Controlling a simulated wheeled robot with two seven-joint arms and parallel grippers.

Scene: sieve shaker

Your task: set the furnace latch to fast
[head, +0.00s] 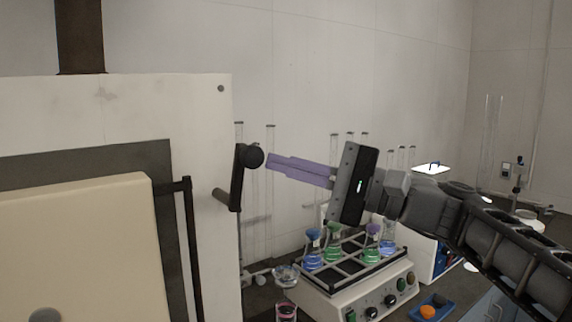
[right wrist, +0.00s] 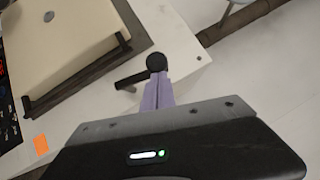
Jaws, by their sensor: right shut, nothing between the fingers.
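The furnace (head: 175,105) is a large white cabinet at the left in the head view, with a cream door (head: 85,240). Its latch (head: 238,180) is a dark lever on the cabinet's right side, near upright, with a black ball knob (head: 254,156) at its upper end. The knob also shows in the right wrist view (right wrist: 156,62). My right gripper (head: 270,163) has its purple fingers shut and empty, tips right beside the knob. Whether they touch it I cannot tell. My left gripper is not in view.
A shaker (head: 345,300) with several flasks of coloured liquid stands on the bench below my right gripper. Tall glass tubes (head: 270,190) stand behind the latch. A blue tray (head: 432,308) with an orange item lies at the lower right.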

